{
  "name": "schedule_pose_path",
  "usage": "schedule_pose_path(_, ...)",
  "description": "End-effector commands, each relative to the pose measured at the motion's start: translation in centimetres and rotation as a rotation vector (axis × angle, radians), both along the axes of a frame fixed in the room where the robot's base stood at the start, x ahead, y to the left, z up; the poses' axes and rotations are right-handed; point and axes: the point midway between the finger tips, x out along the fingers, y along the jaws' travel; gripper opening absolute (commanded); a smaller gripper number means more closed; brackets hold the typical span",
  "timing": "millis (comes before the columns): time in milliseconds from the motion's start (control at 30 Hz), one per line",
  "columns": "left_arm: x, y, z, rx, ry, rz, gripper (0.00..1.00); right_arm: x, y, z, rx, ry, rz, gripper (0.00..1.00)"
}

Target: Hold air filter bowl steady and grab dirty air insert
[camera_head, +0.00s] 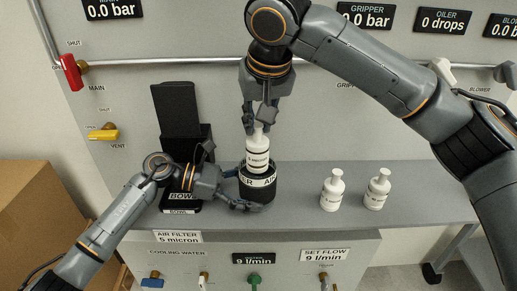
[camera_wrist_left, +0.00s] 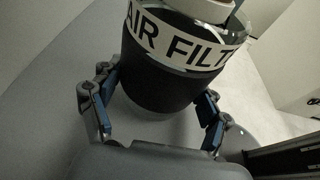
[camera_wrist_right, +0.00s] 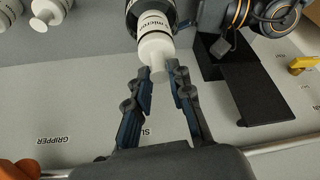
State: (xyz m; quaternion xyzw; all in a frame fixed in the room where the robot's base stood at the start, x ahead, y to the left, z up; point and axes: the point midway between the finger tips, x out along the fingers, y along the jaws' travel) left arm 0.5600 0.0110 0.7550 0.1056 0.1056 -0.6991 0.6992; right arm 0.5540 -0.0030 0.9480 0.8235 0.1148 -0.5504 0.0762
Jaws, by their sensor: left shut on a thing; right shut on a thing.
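The black air filter bowl (camera_head: 258,187) with a white label band stands upright on the grey shelf. My left gripper (camera_head: 245,205) is shut around its lower body; the bowl fills the space between the fingers in the left wrist view (camera_wrist_left: 155,85). The white insert (camera_head: 258,150), with dark bands, stands upright with its lower part inside the bowl. My right gripper (camera_head: 258,122) comes down from above and is shut on the narrow top of the insert. In the right wrist view the fingertips are at the insert's white tip (camera_wrist_right: 158,68).
Two white inserts (camera_head: 332,190) (camera_head: 377,188) stand on the shelf to the right. A black stand (camera_head: 178,115) labelled BOWL is at the left. Behind are a red valve handle (camera_head: 70,72), a yellow one (camera_head: 103,134) and a pipe. The shelf (camera_head: 300,180) between bowl and spare inserts is clear.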

Motion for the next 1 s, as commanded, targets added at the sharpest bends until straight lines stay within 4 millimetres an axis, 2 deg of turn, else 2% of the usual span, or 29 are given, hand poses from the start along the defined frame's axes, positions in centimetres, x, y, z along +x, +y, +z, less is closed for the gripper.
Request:
schedule_pose_path(33, 0.0, 0.0, -0.1, 0.002, 0.001, -0.001, 0.59, 0.0, 0.1, 1.5, 0.002, -0.004, 0.0, 0.0)
schedule_pose_path(100, 0.0, 0.0, -0.1, 0.002, 0.001, -0.001, 0.59, 0.0, 0.1, 3.2, 0.002, -0.003, 0.0, 0.0)
schedule_pose_path(300, 0.0, 0.0, -0.1, 0.002, 0.001, -0.001, 0.59, 0.0, 0.1, 6.6, 0.001, -0.001, 0.001, 0.0)
schedule_pose_path(500, 0.0, 0.0, -0.1, 0.002, 0.001, -0.001, 0.59, 0.0, 0.0, 7.8, 0.0, 0.0, 0.001, 0.0)
schedule_pose_path(733, 0.0, 0.0, -0.1, 0.002, 0.001, -0.001, 0.59, 0.0, 0.0, 7.9, 0.0, 0.0, 0.001, 0.0)
schedule_pose_path(767, 0.0, 0.0, -0.1, 0.002, 0.001, -0.001, 0.79, 0.0, 0.0, 7.9, 0.0, 0.0, 0.001, 0.0)
schedule_pose_path(867, 0.0, 0.0, -0.1, 0.002, 0.001, -0.001, 0.99, 0.0, 0.0, 7.9, -0.001, 0.0, 0.001, 0.0)
schedule_pose_path(1000, 0.0, 0.0, -0.1, 0.001, 0.001, -0.001, 1.0, 0.0, 0.0, 7.9, -0.001, 0.0, 0.001, 0.0)
